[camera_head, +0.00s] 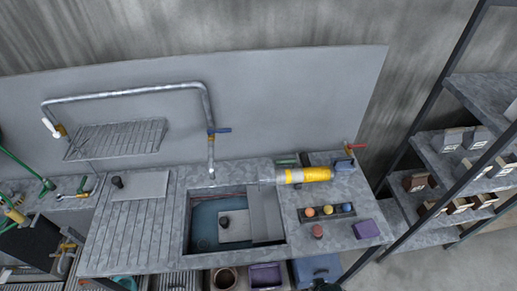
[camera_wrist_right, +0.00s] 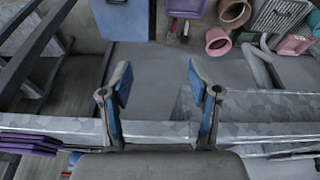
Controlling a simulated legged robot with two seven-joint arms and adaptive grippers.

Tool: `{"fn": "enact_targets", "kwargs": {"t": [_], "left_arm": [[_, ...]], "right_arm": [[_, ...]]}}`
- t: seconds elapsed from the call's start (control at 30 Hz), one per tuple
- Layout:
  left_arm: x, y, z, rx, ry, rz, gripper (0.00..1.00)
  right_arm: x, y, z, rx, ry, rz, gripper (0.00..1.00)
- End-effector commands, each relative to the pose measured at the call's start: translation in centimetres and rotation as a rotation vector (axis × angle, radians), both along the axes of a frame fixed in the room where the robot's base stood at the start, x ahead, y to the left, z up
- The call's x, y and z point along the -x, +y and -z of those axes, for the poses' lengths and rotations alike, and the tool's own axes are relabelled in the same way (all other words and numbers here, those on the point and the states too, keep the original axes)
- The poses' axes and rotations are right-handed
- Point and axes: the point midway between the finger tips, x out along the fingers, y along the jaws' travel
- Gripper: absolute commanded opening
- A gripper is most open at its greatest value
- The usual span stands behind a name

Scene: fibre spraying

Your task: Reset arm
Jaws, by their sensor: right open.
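My right gripper (camera_wrist_right: 160,85) is open in the right wrist view, its two blue-padded fingers wide apart with nothing between them. Beyond the fingers is grey floor, and a grey counter edge (camera_wrist_right: 260,130) crosses behind them. In the head view, a small dark shape at the bottom edge may be part of my right arm, but I cannot tell. My left gripper is not in view. A yellow and silver cylinder (camera_head: 308,175) lies on the counter (camera_head: 340,195) to the right of the sink (camera_head: 203,220).
A pipe tap (camera_head: 210,120) rises behind the sink. Small coloured round items sit in a dark tray (camera_head: 327,215), with a purple block (camera_head: 366,229) nearby. Shelves (camera_head: 440,160) stand at the right. Below the counter are a blue box (camera_head: 318,268) and a purple crate (camera_head: 265,276).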

Motion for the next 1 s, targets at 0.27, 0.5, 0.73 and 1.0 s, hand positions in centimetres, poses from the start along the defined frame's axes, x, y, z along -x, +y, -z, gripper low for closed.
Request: {"fn": "enact_targets", "kwargs": {"t": [0.27,0.5,0.73,1.0], "left_arm": [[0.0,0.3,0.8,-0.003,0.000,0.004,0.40],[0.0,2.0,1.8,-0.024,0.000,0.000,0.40],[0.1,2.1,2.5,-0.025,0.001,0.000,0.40],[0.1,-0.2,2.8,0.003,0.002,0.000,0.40]], "right_arm": [[0.6,0.8,12.3,0.005,0.054,-0.010,0.62],[6.5,-0.3,27.2,0.008,0.119,-0.023,0.62],[15.5,-2.1,36.2,0.013,0.172,-0.036,0.62],[20.6,-2.7,38.6,0.020,0.194,-0.043,0.62]]}}
